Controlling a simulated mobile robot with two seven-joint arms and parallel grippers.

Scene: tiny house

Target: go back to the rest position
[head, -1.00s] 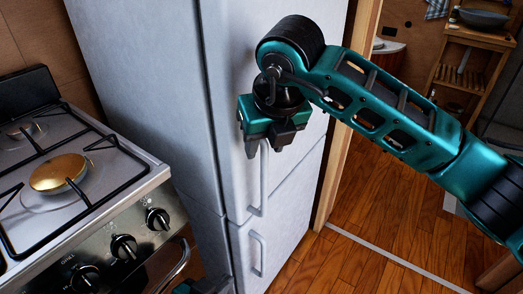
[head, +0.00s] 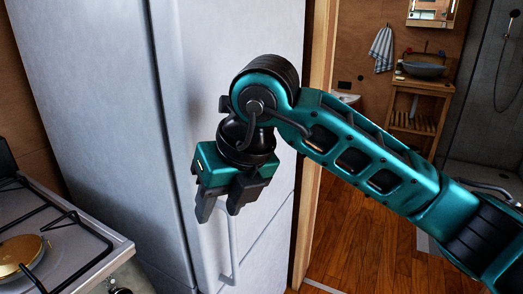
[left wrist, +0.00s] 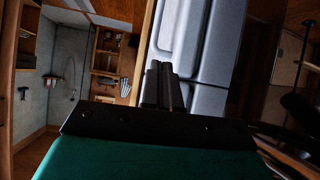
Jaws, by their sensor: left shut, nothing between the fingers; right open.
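My right gripper (head: 221,208) is open, its two dark fingers pointing down in front of the white fridge (head: 95,80). It appears just above the upper part of the fridge door handle (head: 232,250); I cannot tell whether it touches it. The fridge doors look shut. My left gripper (left wrist: 163,85) shows only in the left wrist view, its dark fingers together with nothing between them. The pale fridge (left wrist: 205,45) lies beyond those fingers in that tilted view. My left arm is not seen in the head view.
A stove (head: 60,235) with a brass burner (head: 20,254) stands left of the fridge. A wooden door frame (head: 318,130) is right of it. Beyond is open wooden floor (head: 350,235), with a basin (head: 422,70) on a wooden stand and a hanging towel (head: 382,48).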

